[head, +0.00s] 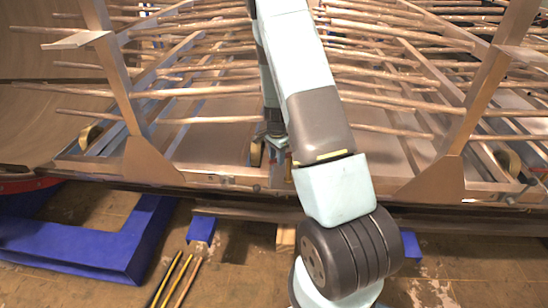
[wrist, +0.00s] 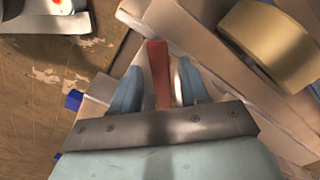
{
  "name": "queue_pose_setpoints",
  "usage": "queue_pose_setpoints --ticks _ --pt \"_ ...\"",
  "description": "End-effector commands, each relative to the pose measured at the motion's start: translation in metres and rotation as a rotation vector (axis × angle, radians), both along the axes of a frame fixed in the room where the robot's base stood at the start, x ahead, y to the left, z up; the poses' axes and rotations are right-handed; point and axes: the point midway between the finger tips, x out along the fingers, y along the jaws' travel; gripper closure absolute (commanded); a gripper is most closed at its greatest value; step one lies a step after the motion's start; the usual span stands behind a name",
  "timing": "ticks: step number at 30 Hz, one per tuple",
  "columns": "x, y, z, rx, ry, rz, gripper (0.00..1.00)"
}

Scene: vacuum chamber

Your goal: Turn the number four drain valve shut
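A red bar-like handle (wrist: 158,72), which looks like the valve's lever, stands between the two blue-grey fingers of my gripper (wrist: 157,82) in the wrist view. Narrow gaps show on both sides of it, so the fingers are around it but do not appear to press on it. No number can be read on it, and the valve body is hidden below the gripper. In the head view my gripper (head: 277,152) is down at the front rail of the frame, partly behind my own arm. I cannot make out the red handle there.
A tan roller (head: 257,153) is close to my gripper; it also shows in the wrist view (wrist: 275,42), beside the metal rails. Long copper-coloured pipes (head: 380,85) cross the frame. Blue supports (head: 148,240) and loose rods (head: 172,280) lie on the floor in front.

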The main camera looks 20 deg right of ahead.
Motion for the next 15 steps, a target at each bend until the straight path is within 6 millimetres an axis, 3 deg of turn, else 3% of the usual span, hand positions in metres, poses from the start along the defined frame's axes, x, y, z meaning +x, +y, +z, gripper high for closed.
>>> queue_pose_setpoints --ticks 10,15 --pt "0.000 -0.001 0.003 -0.001 0.001 -0.002 0.51" --pt "0.000 -0.002 0.021 -0.003 -0.002 -0.003 0.51"
